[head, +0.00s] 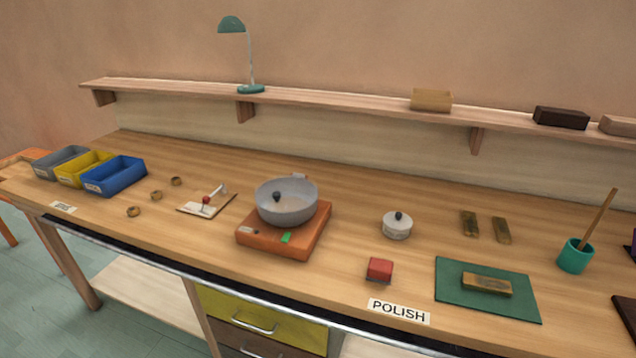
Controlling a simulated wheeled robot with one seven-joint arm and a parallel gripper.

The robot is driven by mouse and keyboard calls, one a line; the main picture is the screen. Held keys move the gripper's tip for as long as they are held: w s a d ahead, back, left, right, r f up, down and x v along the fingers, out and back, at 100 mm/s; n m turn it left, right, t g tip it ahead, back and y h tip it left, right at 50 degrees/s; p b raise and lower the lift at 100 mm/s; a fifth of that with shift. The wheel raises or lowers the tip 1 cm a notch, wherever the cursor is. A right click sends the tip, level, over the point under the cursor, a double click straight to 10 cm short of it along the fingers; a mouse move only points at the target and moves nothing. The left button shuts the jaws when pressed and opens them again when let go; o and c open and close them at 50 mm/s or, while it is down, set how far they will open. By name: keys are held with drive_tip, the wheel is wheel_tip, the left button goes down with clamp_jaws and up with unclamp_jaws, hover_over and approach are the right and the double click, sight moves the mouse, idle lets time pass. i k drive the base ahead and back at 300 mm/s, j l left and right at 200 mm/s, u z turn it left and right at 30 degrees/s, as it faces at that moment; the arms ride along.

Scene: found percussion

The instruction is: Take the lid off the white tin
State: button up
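The white tin (397,230) stands upright on the workbench, right of the middle. Its lid (398,221) sits on top and has a dark round knob (399,215). The tin stands apart from the things around it. My gripper is not in the head view, so where it is and what it holds do not show.
A grey pan (286,206) with a dark knob inside sits on an orange base (262,242) left of the tin. A green mat (452,291) bears a brass bar (486,284). A shelf (330,101) runs behind.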

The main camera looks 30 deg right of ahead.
sight(395, 220)
drive_tip(key=z, duration=0.25)
drive_tip(key=i+j+z, duration=0.15)
drive_tip(key=z, duration=0.2)
drive_tip(key=i+j+z, duration=0.15)
drive_tip(key=z, duration=0.25)
drive_tip(key=i+j+z, duration=0.1)
drive_tip(key=j+z, duration=0.25)
drive_tip(key=l, duration=0.1)
